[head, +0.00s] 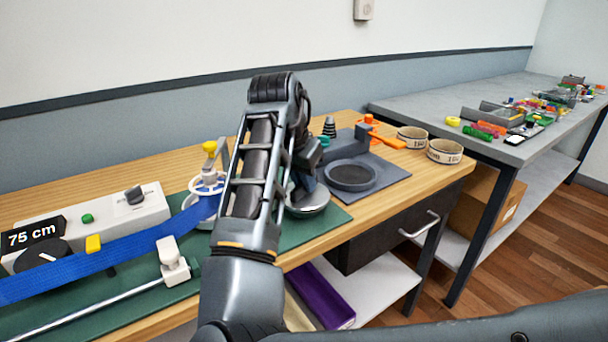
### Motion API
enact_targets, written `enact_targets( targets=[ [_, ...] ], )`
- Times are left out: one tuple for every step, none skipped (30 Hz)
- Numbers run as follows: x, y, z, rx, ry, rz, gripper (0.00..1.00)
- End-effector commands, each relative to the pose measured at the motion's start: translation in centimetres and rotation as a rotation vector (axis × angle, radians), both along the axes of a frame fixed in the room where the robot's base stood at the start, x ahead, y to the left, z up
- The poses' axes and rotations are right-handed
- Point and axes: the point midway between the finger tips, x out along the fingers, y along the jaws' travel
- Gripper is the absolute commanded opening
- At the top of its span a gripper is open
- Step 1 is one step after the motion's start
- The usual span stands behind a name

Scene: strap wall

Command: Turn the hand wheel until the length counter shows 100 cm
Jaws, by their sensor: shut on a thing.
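The length counter (31,236) at the left reads 75 cm in white on black. A blue strap (120,255) runs from the left edge to a white wheel-like fitting (207,184) with a yellow knob, then passes behind my arm. A round silver part, apparently the hand wheel (312,207), shows just right of my arm on the green mat. My gripper (304,186) is low over it, shut on it as far as I can tell. My forearm hides most of the jaws and the wheel's left side.
A metal rod with a white slider (173,262) lies in front of the strap. A dark round dish (350,175), orange tool (385,138) and tape rolls (445,151) lie right. A cluttered grey bench (480,95) stands beyond.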

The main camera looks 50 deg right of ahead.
Motion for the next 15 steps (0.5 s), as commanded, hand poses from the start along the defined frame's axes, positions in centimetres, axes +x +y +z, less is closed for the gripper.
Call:
enact_targets(
  targets=[
    [0.00,-0.01,0.12,0.000,0.001,-0.026,0.00],
    [0.01,-0.01,0.11,0.000,0.002,-0.041,0.00],
    [0.02,0.01,0.09,0.000,0.002,-0.057,0.00],
    [0.02,0.01,0.07,0.000,0.002,-0.069,0.00],
    [0.02,0.02,0.06,0.000,0.002,-0.077,0.00],
    [0.02,0.02,0.04,-0.001,0.002,-0.086,0.00],
    [0.02,0.01,0.03,-0.001,0.001,-0.092,0.00],
    [0.02,0.02,0.02,-0.001,0.000,-0.095,0.00],
    [0.02,0.02,0.01,-0.001,0.000,-0.099,0.00],
    [0.02,0.02,0.00,-0.001,0.001,-0.100,0.00],
    [0.02,0.02,0.00,-0.001,0.001,-0.100,0.00],
    [0.02,0.02,-0.01,-0.001,0.000,-0.100,0.00],
    [0.03,0.02,-0.01,-0.001,0.000,-0.099,0.00],
    [0.02,0.02,-0.01,-0.001,0.000,-0.099,0.00],
    [0.03,0.03,-0.01,-0.001,0.000,-0.099,0.00]
  ],
)
